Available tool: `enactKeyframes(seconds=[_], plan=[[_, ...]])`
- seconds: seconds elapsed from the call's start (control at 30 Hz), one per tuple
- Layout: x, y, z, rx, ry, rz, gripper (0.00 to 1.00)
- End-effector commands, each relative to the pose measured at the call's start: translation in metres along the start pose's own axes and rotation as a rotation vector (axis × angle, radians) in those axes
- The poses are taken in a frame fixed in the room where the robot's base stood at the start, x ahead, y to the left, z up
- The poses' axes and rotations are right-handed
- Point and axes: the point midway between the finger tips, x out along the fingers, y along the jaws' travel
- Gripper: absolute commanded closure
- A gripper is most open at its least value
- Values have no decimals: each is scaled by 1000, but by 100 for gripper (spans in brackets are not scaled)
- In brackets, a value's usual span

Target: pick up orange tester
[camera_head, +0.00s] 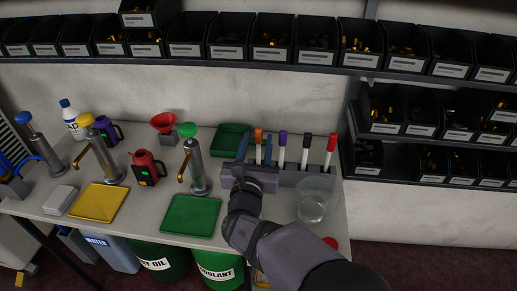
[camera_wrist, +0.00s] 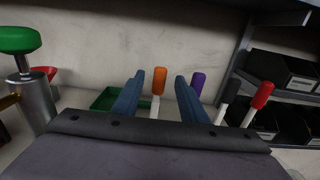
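The orange tester (camera_head: 258,136) has an orange top and a white shaft. It stands upright at the left end of a row of testers in a grey holder (camera_head: 288,178). My gripper (camera_head: 255,146) is open and points toward the wall, over the holder's left part. In the wrist view the orange tester (camera_wrist: 159,82) shows between the two blue fingers of my gripper (camera_wrist: 160,88), with gaps on both sides. No contact shows. The tester's lower end is hidden by my gripper body.
Purple (camera_head: 283,138), black (camera_head: 306,142) and red (camera_head: 331,143) testers stand to the right. A clear beaker (camera_head: 312,205) is at the front right, a green tray (camera_head: 232,137) behind on the left, and a green-topped pump (camera_head: 196,165) further left. Bin shelves line the wall.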

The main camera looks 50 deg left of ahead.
Motion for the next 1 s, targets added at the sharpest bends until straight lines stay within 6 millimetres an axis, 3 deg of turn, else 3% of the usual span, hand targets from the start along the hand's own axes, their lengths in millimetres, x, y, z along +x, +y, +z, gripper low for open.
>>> enactKeyframes(seconds=[0.3,0.63,0.67,0.8,1.0], plan=[[33,0,2,1,0,-1,61],[37,0,1,0,0,-1,61],[37,0,1,0,0,-1,63],[37,0,1,0,0,-1,97],[37,0,1,0,0,-1,100]])
